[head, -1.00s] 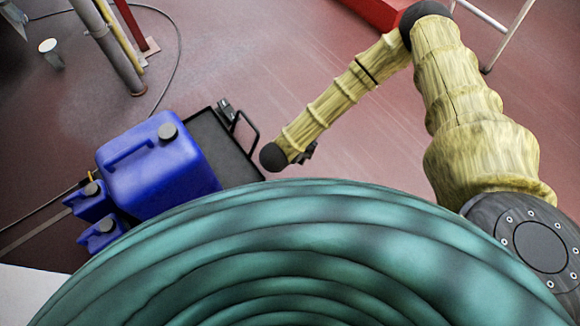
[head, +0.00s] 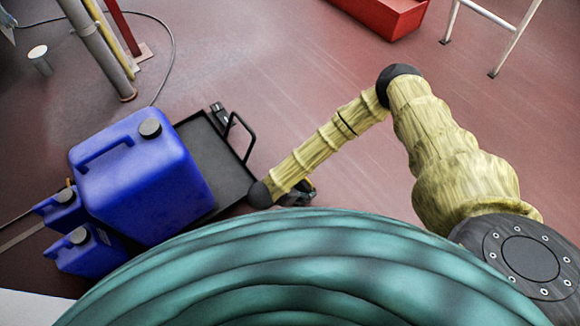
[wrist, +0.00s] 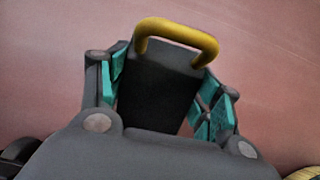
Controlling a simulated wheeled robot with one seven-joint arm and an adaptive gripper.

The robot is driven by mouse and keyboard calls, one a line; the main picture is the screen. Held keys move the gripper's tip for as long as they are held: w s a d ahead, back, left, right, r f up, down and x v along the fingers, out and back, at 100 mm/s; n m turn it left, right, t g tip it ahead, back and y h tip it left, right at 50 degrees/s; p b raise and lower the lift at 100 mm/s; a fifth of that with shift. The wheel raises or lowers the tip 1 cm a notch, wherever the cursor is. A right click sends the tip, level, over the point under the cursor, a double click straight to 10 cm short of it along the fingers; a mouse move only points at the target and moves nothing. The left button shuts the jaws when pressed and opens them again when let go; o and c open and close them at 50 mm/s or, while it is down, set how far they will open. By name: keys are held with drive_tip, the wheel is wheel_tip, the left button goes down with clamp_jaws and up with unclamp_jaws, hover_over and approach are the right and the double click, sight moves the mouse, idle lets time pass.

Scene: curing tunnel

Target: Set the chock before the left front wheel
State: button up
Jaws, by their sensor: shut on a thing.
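My gripper (wrist: 163,98) is shut on the chock (wrist: 158,88), a dark wedge-like block with a yellow handle (wrist: 178,36), between its teal pads. The floor shows around it. In the head view my gripper (head: 300,193) is a small dark shape beside the cart's right side, partly hidden by my arm and by the green ribbed shape in front. The cart (head: 222,160) is a low black platform with a handle at its far end. Its wheels are not clearly visible, so I cannot tell how far the chock is from the left front wheel.
A large blue canister (head: 150,185) and two small blue ones (head: 90,250) are on or beside the cart. Posts (head: 100,50) and a cable stand behind left. A red box (head: 385,14) and white frame (head: 490,30) are at the back. Floor right of the cart is open.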

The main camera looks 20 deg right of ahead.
drive_tip(key=w+b, duration=0.2)
drive_tip(key=w, duration=0.2)
drive_tip(key=w+f+b, duration=0.1)
drive_tip(key=w+b, duration=0.1)
drive_tip(key=w, duration=0.3)
drive_tip(key=w+b, duration=0.2)
drive_tip(key=w, duration=0.3)
drive_tip(key=shift+w+d+f, duration=0.1)
drive_tip(key=shift+d+f, duration=0.1)
drive_tip(key=shift+d, duration=0.2)
drive_tip(key=shift+w+f+b, duration=0.2)
drive_tip(key=shift+f+b, duration=0.55)
drive_tip(key=shift+f, duration=0.1)
drive_tip(key=shift+w+f+b, duration=0.2)
drive_tip(key=shift+f+b, duration=0.55)
drive_tip(key=shift+f, duration=0.1)
drive_tip(key=shift+f, duration=0.15)
drive_tip(key=o, duration=1.3)
drive_tip(key=shift+r, duration=0.2)
drive_tip(key=p+v, duration=0.6)
drive_tip(key=v, duration=0.6)
drive_tip(key=shift+f, duration=0.1)
